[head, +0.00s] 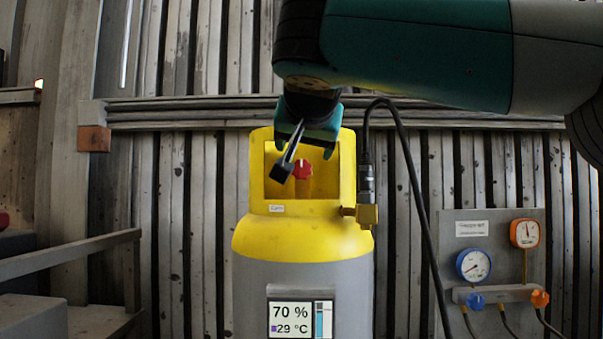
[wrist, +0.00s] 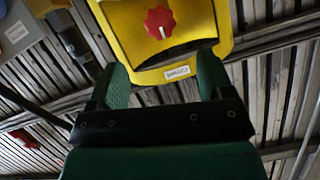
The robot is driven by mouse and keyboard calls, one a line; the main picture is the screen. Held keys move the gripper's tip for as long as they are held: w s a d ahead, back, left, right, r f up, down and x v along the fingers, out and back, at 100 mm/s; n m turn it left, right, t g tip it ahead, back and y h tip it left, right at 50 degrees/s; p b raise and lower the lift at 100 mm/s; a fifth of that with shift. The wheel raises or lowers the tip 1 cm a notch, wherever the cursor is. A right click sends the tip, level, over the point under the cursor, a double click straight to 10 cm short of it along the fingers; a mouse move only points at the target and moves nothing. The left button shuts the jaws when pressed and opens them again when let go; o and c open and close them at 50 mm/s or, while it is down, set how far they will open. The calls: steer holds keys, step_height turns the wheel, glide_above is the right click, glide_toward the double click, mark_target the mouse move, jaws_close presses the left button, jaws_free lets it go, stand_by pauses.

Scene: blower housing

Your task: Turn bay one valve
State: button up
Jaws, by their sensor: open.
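A red star-shaped valve knob (head: 302,169) with a white mark sits inside the opening of the yellow collar on a gas cylinder (head: 300,238). The knob also shows in the wrist view (wrist: 160,20), near the top and beyond my fingers. My gripper (head: 305,150) is in front of the collar opening in the head view, above and partly before the knob. In the wrist view its two green fingers (wrist: 160,82) stand apart with nothing between them. The gripper is open and apart from the knob. I cannot tell which bay this cylinder belongs to.
A brass fitting (head: 367,214) with a black hose (head: 408,160) is on the cylinder's right side. A gauge panel (head: 490,228) with blue and orange knobs is at the right. A railing (head: 80,257) stands at the left. A ribbed wall is behind.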

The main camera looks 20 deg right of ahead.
mark_target(302, 167)
steer(key=x, duration=1)
steer(key=shift+w+d+p, duration=0.1)
steer(key=shift+w+p, duration=0.1)
steer(key=shift+p, duration=0.15)
steer(key=c, duration=0.9)
